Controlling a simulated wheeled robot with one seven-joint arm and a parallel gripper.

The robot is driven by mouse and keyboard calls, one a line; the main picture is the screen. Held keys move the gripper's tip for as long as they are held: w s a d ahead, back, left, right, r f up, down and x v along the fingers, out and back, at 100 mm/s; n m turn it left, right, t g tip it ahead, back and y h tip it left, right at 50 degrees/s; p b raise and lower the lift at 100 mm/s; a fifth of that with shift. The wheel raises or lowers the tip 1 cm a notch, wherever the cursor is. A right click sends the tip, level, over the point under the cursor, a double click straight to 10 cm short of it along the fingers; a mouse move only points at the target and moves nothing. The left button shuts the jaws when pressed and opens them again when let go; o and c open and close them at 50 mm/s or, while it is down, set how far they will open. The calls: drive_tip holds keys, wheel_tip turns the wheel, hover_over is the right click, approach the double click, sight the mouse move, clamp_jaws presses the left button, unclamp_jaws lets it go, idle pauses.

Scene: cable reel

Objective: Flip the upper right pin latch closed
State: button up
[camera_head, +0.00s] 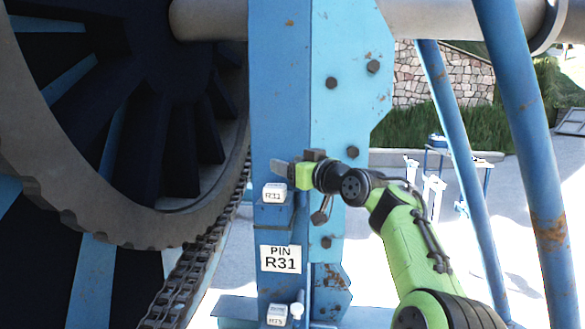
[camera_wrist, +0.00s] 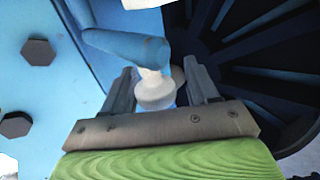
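In the wrist view, the upper pin latch shows as a blue bar (camera_wrist: 125,45) with a white neck and a round white knob (camera_wrist: 155,92) at its end. My gripper (camera_wrist: 160,84) is open, with one finger on each side of the knob and visible gaps between. I cannot tell whether either finger touches it. In the head view, my gripper (camera_head: 281,171) is at the blue post just above the upper white label block (camera_head: 274,194). The upper latch is mostly hidden there. A lower white knob (camera_head: 296,311) sits beside the lower label block (camera_head: 276,316).
The large reel (camera_head: 105,235) and a chain (camera_head: 185,280) are close on the left. Slanted blue struts (camera_head: 525,130) stand on the right, with open ground beyond.

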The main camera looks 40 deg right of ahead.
drive_tip(key=s+a+b, duration=0.2)
drive_tip(key=s+b, duration=0.2)
drive_tip(key=s, duration=1.1)
drive_tip(key=shift+s, duration=0.4)
drive_tip(key=shift+w, duration=0.1)
